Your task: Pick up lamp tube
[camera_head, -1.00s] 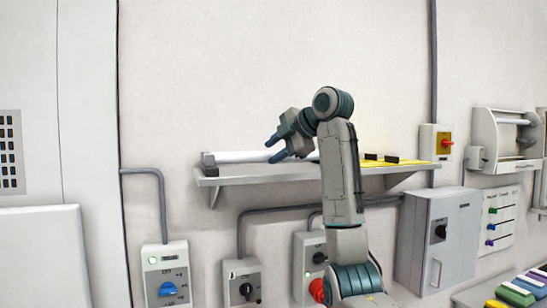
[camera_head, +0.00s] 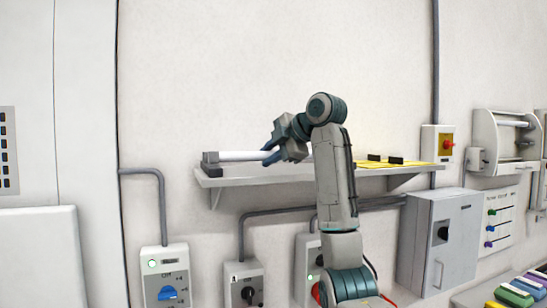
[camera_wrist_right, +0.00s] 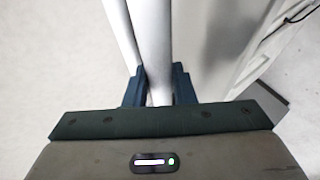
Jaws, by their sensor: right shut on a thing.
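A white lamp tube (camera_head: 240,156) lies along the wall shelf (camera_head: 235,180), with its left end at a dark grey holder (camera_head: 211,157). My right gripper (camera_head: 270,154) reaches the tube from the right and is shut on it. In the right wrist view, the fingers of the gripper (camera_wrist_right: 158,88) press on both sides of the white tube (camera_wrist_right: 153,40). The right part of the tube is hidden behind my gripper in the head view. My left gripper is not in view.
A yellow area with black blocks (camera_head: 385,160) is on the shelf's right part. Below the shelf are switch boxes (camera_head: 165,275) and a grey cabinet (camera_head: 437,240). The wall above the shelf is clear.

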